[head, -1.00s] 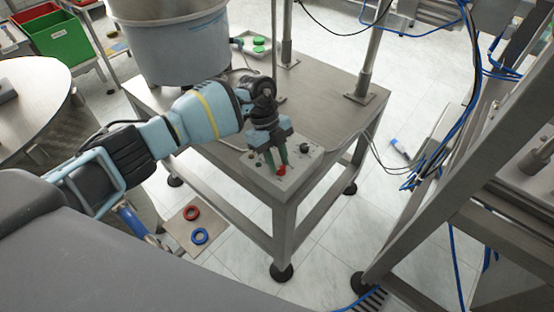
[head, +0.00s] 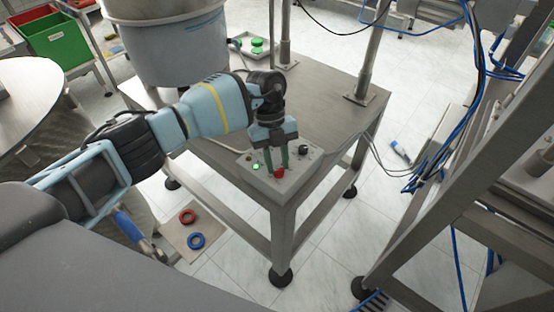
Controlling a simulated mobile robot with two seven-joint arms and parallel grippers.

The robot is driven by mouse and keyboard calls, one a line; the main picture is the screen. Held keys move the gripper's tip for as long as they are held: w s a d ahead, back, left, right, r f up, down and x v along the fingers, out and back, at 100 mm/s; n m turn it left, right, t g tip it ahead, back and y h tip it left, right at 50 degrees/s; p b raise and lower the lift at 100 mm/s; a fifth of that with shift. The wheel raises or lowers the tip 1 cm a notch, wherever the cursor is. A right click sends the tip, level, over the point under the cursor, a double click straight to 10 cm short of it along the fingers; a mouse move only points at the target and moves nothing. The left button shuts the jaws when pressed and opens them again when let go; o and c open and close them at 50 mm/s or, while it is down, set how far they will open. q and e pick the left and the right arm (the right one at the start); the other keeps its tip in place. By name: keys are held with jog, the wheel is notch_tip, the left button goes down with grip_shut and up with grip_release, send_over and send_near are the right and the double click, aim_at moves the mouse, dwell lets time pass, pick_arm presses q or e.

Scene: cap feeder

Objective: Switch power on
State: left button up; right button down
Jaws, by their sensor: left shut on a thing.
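A grey control box (head: 256,178) sits at the front corner of the metal table. It carries a lit green lamp (head: 256,167), a red button (head: 279,174) and a black knob (head: 303,149). My left gripper (head: 277,164) points down at the box, its green fingers between the lamp and the knob, just behind the red button. It is shut on a small part of the panel, apparently the power switch, which the fingers hide. My right gripper is not in view.
A large grey bowl feeder (head: 178,50) stands on the metal table (head: 325,95). A tray (head: 246,36) with green caps lies behind it. A red ring (head: 187,216) and a blue ring (head: 196,240) lie lower left. A metal frame (head: 440,150) with blue cables rises at right.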

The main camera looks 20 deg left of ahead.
pick_arm(q)
jog(key=o, duration=1)
jog(key=v, duration=0.8)
jog(key=shift+f, duration=0.1)
